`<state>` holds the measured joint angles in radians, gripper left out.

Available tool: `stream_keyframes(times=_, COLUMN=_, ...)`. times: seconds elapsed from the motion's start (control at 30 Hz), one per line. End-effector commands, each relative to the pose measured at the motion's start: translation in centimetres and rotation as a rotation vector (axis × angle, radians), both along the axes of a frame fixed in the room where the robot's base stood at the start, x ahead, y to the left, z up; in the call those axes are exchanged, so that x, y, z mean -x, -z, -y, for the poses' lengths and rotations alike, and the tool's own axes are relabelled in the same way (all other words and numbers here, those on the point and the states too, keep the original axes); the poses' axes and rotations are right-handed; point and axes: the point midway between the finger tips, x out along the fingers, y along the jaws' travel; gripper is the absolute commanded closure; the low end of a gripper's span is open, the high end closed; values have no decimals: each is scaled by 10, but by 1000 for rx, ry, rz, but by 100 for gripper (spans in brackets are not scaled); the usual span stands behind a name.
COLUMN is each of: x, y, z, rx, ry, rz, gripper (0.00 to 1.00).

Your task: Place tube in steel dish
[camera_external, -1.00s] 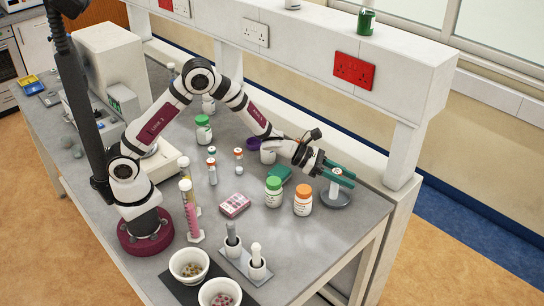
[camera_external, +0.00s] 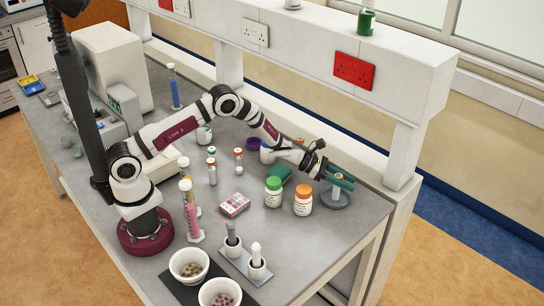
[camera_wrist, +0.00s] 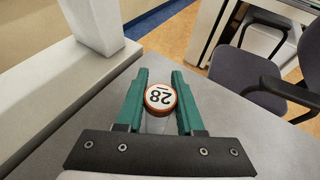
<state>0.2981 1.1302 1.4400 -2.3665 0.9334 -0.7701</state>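My gripper (camera_external: 346,180) has two teal fingers and is at the far right end of the bench. The dish is not clearly visible in the wrist view.
An orange-capped bottle (camera_external: 303,201) and a green-capped bottle (camera_external: 273,193) stand just left of the dish. Other tubes (camera_external: 212,171) stand farther left. A shelf post (camera_external: 403,155) rises to the right.

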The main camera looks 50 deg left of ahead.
Motion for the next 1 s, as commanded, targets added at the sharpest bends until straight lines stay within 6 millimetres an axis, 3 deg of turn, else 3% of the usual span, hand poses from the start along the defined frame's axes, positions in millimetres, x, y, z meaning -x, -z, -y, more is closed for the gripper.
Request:
stream_keyframes(times=0.03, x=0, y=0, z=0, rx=0, ry=0, rz=0, gripper=55)
stream_keyframes(times=0.17, x=0, y=-1, z=0, rx=0, ry=0, rz=0, gripper=34)
stream_keyframes(times=0.47, x=0, y=-4, z=0, rx=0, ry=0, rz=1, gripper=34)
stream_keyframes(times=1.0, x=53, y=-46, z=-88, rx=1, ry=-1, rz=1, gripper=34)
